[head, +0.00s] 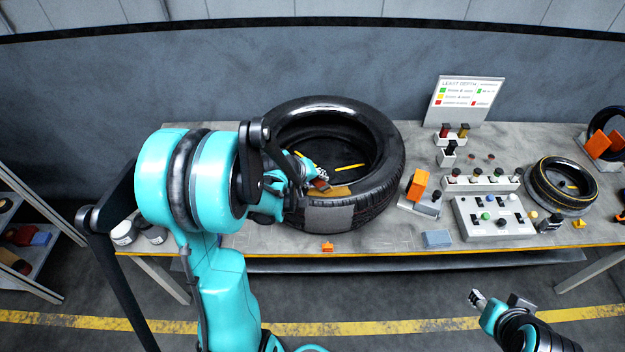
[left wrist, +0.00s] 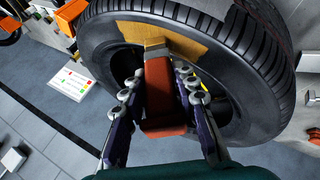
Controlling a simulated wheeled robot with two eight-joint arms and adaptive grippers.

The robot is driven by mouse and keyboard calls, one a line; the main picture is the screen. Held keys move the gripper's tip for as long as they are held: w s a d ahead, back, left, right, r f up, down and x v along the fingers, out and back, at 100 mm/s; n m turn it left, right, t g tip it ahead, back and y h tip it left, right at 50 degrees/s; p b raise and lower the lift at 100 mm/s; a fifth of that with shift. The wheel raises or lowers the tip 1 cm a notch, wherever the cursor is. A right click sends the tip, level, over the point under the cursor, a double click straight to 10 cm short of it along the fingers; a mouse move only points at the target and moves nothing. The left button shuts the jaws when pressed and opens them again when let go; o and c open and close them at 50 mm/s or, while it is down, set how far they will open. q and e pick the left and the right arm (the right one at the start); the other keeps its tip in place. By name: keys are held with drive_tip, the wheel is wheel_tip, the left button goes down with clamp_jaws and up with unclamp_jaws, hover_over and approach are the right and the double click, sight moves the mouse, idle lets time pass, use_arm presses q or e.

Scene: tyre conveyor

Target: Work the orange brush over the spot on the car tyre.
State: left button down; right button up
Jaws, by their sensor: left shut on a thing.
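The large black car tyre (head: 385,150) lies on its side on the table. A tan-brown spot (head: 342,190) lies on its near upper sidewall and also shows in the left wrist view (left wrist: 190,42). My left gripper (head: 312,183) is over the near rim. In the left wrist view my left gripper (left wrist: 158,92) has its fingers on both sides of the orange-red brush (left wrist: 163,100), shut on it.
The grey table (head: 230,150) also carries an orange block on a stand (head: 417,187), a blue block (head: 437,238), a button box (head: 493,218) and a smaller tyre (head: 562,185). A sign (head: 465,101) stands behind. Shelves (head: 30,245) are at left. Table space left of the tyre is partly bare.

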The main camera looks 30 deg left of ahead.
use_arm(q)
drive_tip(key=shift+w+d+b, duration=0.2)
drive_tip(key=shift+w+d, duration=0.5)
drive_tip(key=shift+d, duration=0.25)
drive_tip(key=shift+w+d+b, duration=0.15)
drive_tip(key=shift+w+d, duration=0.5)
drive_tip(key=shift+d, duration=0.3)
drive_tip(key=shift+s+a, duration=0.1)
drive_tip(key=shift+s+a, duration=0.65)
drive_tip(key=shift+a, duration=0.25)
drive_tip(key=shift+s+a, duration=0.6)
drive_tip(key=shift+a, duration=0.25)
drive_tip(key=shift+s+a+b, duration=0.2)
drive_tip(key=shift+s+a, duration=0.1)
drive_tip(key=shift+a, duration=0.2)
drive_tip(key=shift+s+a+b, duration=0.15)
drive_tip(key=shift+s+a, duration=0.1)
drive_tip(key=shift+a, duration=0.25)
drive_tip(key=shift+a, duration=0.1)
drive_tip(key=shift+s+a, duration=0.25)
drive_tip(key=shift+a, duration=0.2)
drive_tip(key=shift+s+a, duration=0.2)
drive_tip(key=shift+a, duration=0.25)
